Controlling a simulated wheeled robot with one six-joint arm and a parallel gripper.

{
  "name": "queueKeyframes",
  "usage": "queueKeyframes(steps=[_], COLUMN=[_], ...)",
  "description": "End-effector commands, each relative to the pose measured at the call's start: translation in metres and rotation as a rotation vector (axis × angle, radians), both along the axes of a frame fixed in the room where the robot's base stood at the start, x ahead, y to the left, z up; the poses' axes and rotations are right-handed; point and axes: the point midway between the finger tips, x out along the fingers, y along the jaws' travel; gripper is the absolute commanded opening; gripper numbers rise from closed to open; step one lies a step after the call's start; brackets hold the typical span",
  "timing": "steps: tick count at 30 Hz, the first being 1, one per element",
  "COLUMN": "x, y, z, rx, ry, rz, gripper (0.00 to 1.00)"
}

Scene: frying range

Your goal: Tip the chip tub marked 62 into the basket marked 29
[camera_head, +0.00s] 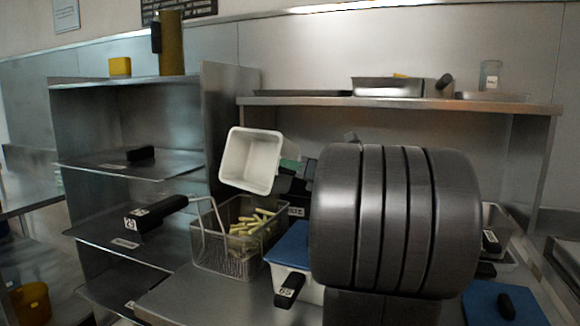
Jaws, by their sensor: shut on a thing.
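A white tub (251,160) is tipped on its side above the basket, its open mouth facing me. The inside I can see looks empty. No number shows on its visible sides. My gripper (291,172) is shut on the tub's right side; my dark arm hides part of the grip. The wire basket (226,262) stands upright on the counter below the tub, with several pale yellow chips (250,224) inside. Its black handle (162,210) reaches left and bears a small label that looks like 29.
A blue-lidded container (290,248) with a label like 65 stands right of the basket. A steel rack (130,165) stands left, and a shelf with pans (400,100) runs behind. A blue lid (503,305) lies front right.

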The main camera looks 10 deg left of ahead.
Motion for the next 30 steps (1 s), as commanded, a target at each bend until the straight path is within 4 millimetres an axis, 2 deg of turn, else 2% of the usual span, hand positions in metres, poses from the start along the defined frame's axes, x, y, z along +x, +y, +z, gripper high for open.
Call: queueKeyframes(steps=[9,30], x=[0.007,0.024], y=[-0.004,-0.012], z=[0.011,0.014], rx=[0.060,0.221], ry=[0.116,0.432], rz=[0.001,0.000], gripper=[0.00,0.00])
